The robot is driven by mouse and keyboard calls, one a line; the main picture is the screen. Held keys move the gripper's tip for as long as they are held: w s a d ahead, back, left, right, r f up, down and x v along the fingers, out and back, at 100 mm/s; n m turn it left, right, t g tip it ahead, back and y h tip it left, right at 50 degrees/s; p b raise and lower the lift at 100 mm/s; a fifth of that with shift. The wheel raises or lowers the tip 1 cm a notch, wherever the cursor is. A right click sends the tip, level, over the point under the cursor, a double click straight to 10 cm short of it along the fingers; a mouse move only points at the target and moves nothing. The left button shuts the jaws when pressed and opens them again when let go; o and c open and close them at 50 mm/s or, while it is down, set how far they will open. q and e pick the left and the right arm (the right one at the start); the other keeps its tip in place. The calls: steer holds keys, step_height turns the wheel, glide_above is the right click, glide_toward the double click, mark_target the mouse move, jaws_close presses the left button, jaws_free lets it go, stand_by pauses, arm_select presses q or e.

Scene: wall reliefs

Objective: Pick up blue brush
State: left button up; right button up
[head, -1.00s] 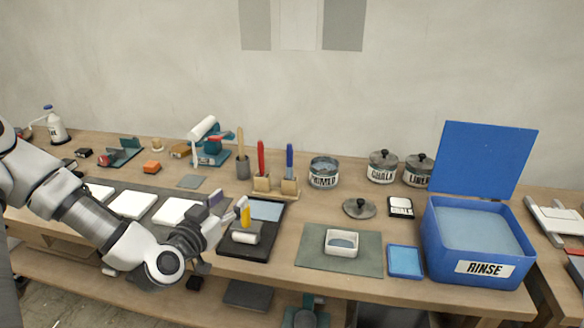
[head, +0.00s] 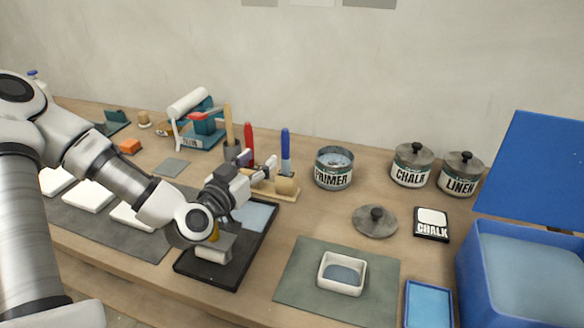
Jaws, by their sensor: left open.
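The blue brush (head: 285,150) stands upright, handle up, in a wooden holder (head: 285,191) behind the black tray. A red brush (head: 249,143) stands upright to its left in the same holder. My left gripper (head: 262,168) is open and empty, in front of the holder and between the two handles in the picture. Its fingertips are close to the blue brush, but I cannot tell whether they touch it. The gripper hides parts of the holder and the red brush. My right gripper is not in the head view.
A black tray (head: 262,236) with a roller lies under my left wrist. An open primer tin (head: 334,169) stands right of the blue brush. A wooden-handled tool in a dark cup (head: 232,149) stands to the left. A lid (head: 375,221) lies on the table.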

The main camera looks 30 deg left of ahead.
mark_target(283, 142)
arm_select(q)
steer(key=w+b, duration=0.1)
steer(key=w, duration=0.3)
steer(key=w+f+b, duration=0.1)
steer(key=w+b, duration=0.1)
steer(key=w, duration=0.2)
steer(key=w+a+b, duration=0.1)
steer(key=w+b, duration=0.1)
steer(key=w, duration=0.2)
steer(key=shift+w+f, duration=0.15)
steer(key=shift+w, duration=0.5)
steer(key=shift+s, duration=0.1)
steer(key=shift+c, duration=0.8)
steer(key=c, duration=0.5)
jaws_close()
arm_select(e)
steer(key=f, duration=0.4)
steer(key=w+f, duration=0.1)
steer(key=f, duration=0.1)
